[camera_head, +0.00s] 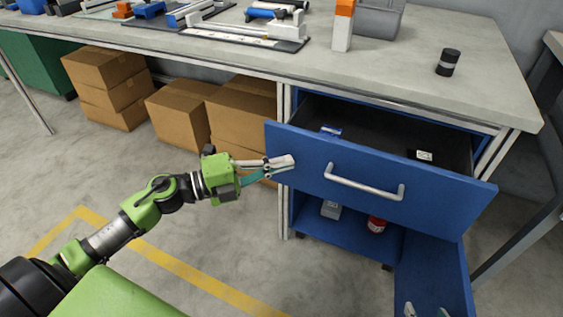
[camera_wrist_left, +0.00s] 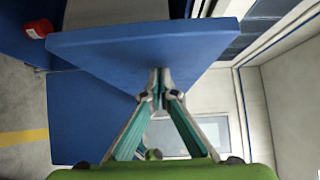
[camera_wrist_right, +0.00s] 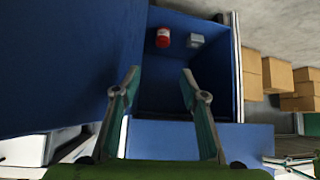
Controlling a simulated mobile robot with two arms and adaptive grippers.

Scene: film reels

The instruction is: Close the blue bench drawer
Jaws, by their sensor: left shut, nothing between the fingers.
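The blue bench drawer (camera_head: 310,160) is pulled out from under the bench top, and its dark interior shows. Its front carries a grey bar handle (camera_head: 365,185). In the left wrist view the blue drawer front (camera_wrist_left: 120,50) spans the picture just ahead of the fingers. My left gripper (camera_head: 285,162) is shut and empty, with its tips at the left end of the drawer front; I cannot tell whether they touch. My right gripper (camera_wrist_right: 160,75) is open and empty, low by the open cabinet door (camera_head: 440,265); only its fingertips show in the head view (camera_head: 425,311).
The drawer holds a small blue item (camera_head: 331,131) and a dark item (camera_head: 424,155). Below, a red can (camera_head: 377,225) and a grey item (camera_head: 330,210) stand in the cabinet. Cardboard boxes (camera_head: 240,115) are under the bench.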

